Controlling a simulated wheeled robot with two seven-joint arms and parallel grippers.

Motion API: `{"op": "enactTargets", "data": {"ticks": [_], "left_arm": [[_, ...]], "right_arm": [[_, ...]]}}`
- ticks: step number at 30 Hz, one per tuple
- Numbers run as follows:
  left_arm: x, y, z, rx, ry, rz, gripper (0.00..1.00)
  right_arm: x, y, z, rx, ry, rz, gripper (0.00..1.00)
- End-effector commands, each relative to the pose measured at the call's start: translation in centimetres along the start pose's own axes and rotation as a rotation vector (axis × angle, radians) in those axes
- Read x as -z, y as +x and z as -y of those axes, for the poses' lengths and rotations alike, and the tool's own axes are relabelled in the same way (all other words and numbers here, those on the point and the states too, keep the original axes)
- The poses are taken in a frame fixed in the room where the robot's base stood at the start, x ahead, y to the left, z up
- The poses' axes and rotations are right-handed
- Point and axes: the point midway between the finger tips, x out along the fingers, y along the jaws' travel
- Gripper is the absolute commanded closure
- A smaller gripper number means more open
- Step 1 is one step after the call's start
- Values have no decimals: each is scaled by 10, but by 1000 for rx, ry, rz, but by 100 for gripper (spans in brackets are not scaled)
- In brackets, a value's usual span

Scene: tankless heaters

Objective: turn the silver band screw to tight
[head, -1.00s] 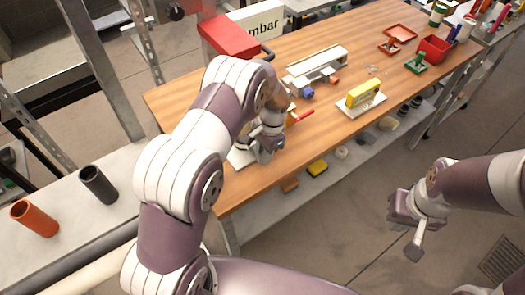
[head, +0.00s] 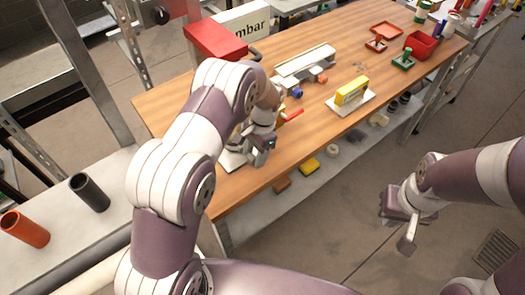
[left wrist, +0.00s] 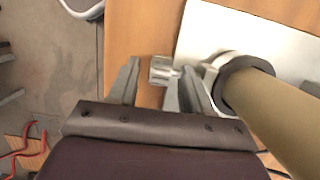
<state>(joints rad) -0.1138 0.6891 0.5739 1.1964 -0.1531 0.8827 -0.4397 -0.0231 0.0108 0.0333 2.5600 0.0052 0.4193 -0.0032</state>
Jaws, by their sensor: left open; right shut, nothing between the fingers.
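The silver band screw (left wrist: 160,70) shows in the left wrist view as a short metal piece at the side of a silver band (left wrist: 214,64). The band sits at a dark collar on a tan pipe (left wrist: 268,112) over a white plate. My left gripper (left wrist: 158,72) is open, with its fingertips on either side of the screw; contact cannot be told. In the head view my left gripper (head: 257,150) is low over the table's near left edge, and my arm hides most of the pipe and screw. My right gripper (head: 400,225) is shut and empty, off the table to the right.
On the wooden table (head: 300,125) stand a red box (head: 215,40), a white heater unit (head: 305,62), a yellow block (head: 352,91) and a red bin (head: 421,43). Black (head: 90,192) and orange pipes (head: 25,228) stand at the left. The floor around my right gripper is clear.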

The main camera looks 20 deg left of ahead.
Motion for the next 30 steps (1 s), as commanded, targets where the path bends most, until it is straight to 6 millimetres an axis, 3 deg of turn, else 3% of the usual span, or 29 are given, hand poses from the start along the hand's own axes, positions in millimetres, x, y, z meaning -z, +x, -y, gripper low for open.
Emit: {"op": "enactTargets", "data": {"ticks": [6, 16, 22, 30], "left_arm": [[-7, -36, 1, 3, -1, -6, 51], [15, -102, -76, 1, 4, -1, 51], [24, -116, -101, 1, 2, 0, 51], [26, -116, -105, 0, -1, -1, 51]], "right_arm": [[-1, 10, 0, 0, 0, 0, 100], [4, -36, 0, 0, 0, 0, 100], [6, -50, 0, 0, 0, 0, 100], [6, -49, 0, 0, 0, 0, 100]]}}
